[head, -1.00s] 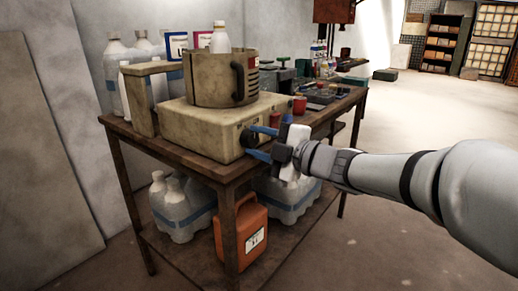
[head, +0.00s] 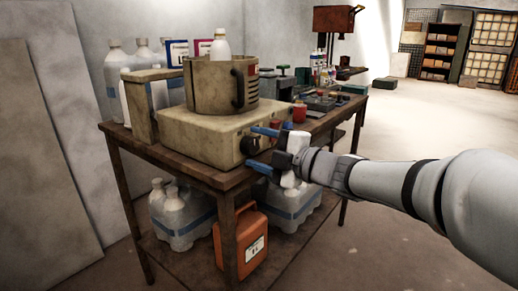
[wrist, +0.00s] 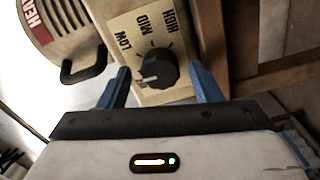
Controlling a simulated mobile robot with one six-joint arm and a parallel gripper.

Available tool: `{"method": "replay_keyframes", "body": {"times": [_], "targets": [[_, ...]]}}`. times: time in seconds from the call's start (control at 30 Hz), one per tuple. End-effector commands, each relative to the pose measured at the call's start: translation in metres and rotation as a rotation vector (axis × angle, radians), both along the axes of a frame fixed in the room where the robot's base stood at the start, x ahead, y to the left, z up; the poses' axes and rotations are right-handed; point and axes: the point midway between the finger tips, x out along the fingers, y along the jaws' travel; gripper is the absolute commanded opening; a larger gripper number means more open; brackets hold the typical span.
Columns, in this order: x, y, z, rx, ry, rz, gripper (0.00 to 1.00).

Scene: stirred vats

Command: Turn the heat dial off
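The heat dial (wrist: 160,68) is a black round knob on the beige front panel of the heater (head: 195,136). In the wrist view the panel reads LOW, MID and HIGH around it. The dial's white mark points to the picture's left and slightly down, below the LOW label; no OFF label is readable. In the head view the dial (head: 251,146) is partly behind my gripper (head: 262,148). My gripper is open, its blue fingers one on each side of the dial in the wrist view (wrist: 160,85), with visible gaps. I cannot tell how deep the fingertips reach.
A beige pot (head: 207,85) with a black handle sits on the heater. The heater stands on a wooden table (head: 168,150) with bottles behind and small items to the right. An orange jug (head: 240,245) is on the lower shelf. The floor at right is clear.

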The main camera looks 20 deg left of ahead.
Motion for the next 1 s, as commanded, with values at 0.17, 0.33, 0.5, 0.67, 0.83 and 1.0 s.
{"method": "replay_keyframes", "body": {"times": [0.17, 0.33, 0.5, 0.67, 0.83, 1.0], "targets": [[0.0, 0.0, 0.0, 0.001, 0.001, 0.001, 0.59], [-0.003, -0.009, 0.001, 0.0, 0.001, -0.001, 0.59], [-0.014, -0.036, 0.003, 0.001, 0.002, -0.004, 0.59], [-0.023, -0.06, 0.002, 0.0, 0.001, -0.004, 0.59], [-0.029, -0.071, 0.001, 0.0, 0.0, -0.001, 0.59], [-0.03, -0.073, 0.0, 0.0, 0.0, 0.0, 0.59]]}}
